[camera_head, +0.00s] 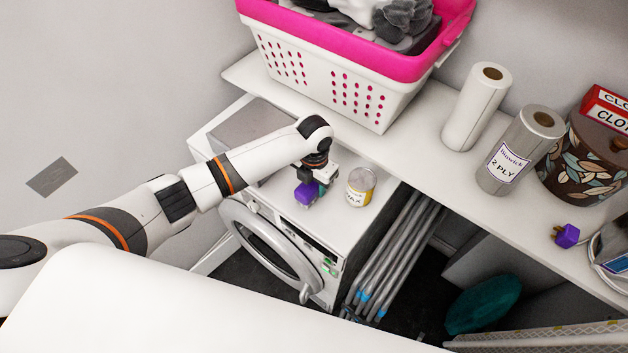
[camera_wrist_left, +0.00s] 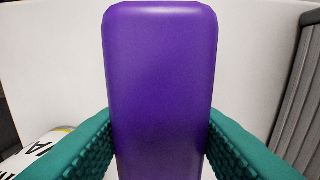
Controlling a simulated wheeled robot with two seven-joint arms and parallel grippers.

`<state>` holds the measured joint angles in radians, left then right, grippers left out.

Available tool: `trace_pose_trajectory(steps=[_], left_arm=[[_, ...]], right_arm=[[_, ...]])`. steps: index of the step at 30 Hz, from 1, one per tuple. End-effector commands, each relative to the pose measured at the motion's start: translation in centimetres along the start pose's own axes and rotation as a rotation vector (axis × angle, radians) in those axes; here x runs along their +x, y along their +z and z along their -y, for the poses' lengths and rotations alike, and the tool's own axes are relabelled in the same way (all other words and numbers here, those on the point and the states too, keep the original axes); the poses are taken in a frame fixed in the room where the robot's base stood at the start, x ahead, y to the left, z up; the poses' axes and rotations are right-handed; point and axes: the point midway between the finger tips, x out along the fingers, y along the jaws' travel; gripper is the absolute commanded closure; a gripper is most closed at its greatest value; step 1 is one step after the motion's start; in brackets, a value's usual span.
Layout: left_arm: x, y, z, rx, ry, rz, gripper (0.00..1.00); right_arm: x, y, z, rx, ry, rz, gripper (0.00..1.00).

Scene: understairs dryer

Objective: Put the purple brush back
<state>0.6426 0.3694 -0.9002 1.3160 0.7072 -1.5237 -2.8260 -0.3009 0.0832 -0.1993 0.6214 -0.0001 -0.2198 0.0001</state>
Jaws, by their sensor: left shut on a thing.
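The purple brush (camera_head: 306,194) is a plain rounded purple block in what I can see of it. It is between the fingers of my left gripper (camera_head: 316,186), over the white dryer top (camera_head: 322,222). I cannot tell whether it touches the top. In the left wrist view the brush (camera_wrist_left: 160,90) fills the middle, with green ribbed fingers pressed on both its sides. Its bristles are not visible. My right gripper is not in view.
A yellow-white tin (camera_head: 361,186) stands just right of the gripper. A white shelf (camera_head: 420,165) carries a pink-rimmed basket (camera_head: 345,75), two rolls, a leaf-patterned pot and another small purple item (camera_head: 567,236). Grey poles (camera_head: 395,255) stand beside the dryer.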

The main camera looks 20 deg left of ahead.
Motion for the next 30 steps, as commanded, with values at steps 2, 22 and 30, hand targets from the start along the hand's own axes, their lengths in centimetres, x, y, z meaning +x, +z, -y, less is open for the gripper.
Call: trace_pose_trajectory(steps=[2,22,30], left_arm=[[0.0,0.0,0.0,0.0,0.0,-0.001,0.8],[0.2,0.0,0.0,-0.001,-0.001,0.0,0.37],[-3.0,-0.1,0.1,0.001,-0.002,-0.005,0.37]], right_arm=[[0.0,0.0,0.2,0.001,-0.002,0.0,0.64],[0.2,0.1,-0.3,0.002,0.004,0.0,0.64],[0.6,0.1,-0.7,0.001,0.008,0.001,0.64]])
